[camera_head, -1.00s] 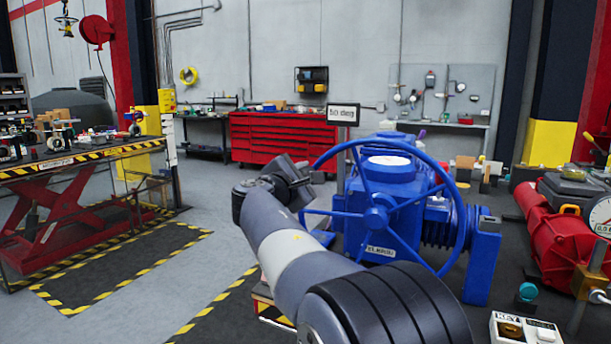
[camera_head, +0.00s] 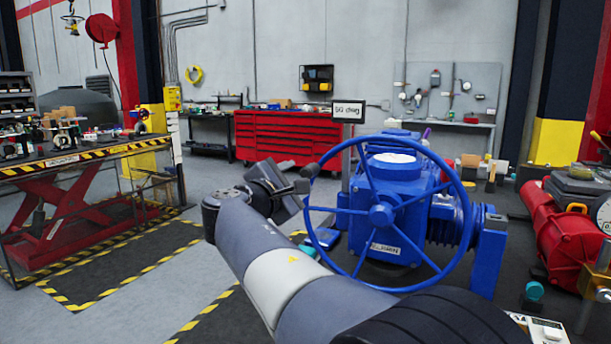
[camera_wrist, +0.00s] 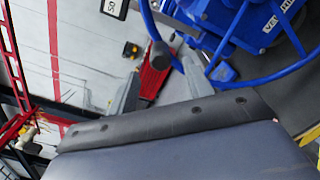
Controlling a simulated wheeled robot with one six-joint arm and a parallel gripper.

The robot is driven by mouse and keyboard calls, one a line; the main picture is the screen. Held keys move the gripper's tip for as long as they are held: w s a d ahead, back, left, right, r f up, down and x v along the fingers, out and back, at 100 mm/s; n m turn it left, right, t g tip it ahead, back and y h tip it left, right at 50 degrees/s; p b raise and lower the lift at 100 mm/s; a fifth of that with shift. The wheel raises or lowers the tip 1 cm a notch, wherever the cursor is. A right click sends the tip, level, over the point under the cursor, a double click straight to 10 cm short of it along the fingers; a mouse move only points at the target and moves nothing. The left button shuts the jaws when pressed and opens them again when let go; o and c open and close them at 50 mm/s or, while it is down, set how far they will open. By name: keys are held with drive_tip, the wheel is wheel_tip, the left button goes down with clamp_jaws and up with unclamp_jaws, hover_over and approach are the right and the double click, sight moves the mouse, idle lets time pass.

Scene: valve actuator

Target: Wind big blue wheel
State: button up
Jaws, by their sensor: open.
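The big blue wheel (camera_head: 382,215) stands upright on the front of a blue actuator (camera_head: 400,180). A dark knob (camera_head: 311,171) sits at the upper left of its rim. My gripper (camera_head: 300,187) is at the wheel's left side, close by the knob. In the wrist view my gripper (camera_wrist: 160,82) is open, with grey fingers apart and the knob (camera_wrist: 159,55) showing between or just beyond them. I cannot tell whether they touch it. Part of the wheel (camera_wrist: 231,33) shows at the upper right there.
A small sign (camera_head: 349,111), apparently reading 50 deg, stands behind the wheel. Red equipment (camera_head: 562,240) is on the right. A lift table (camera_head: 80,160) is at the left. Floor is open between that table and the actuator. A red tool cabinet (camera_head: 285,138) is at the back.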

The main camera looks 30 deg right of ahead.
sight(310, 173)
drive_tip(key=shift+v, duration=1.5)
drive_tip(key=shift+d, duration=0.1)
drive_tip(key=x, duration=1)
drive_tip(key=shift+w+d, duration=0.3)
drive_tip(key=shift+w+a+f, duration=0.1)
drive_tip(key=shift+f, duration=0.25)
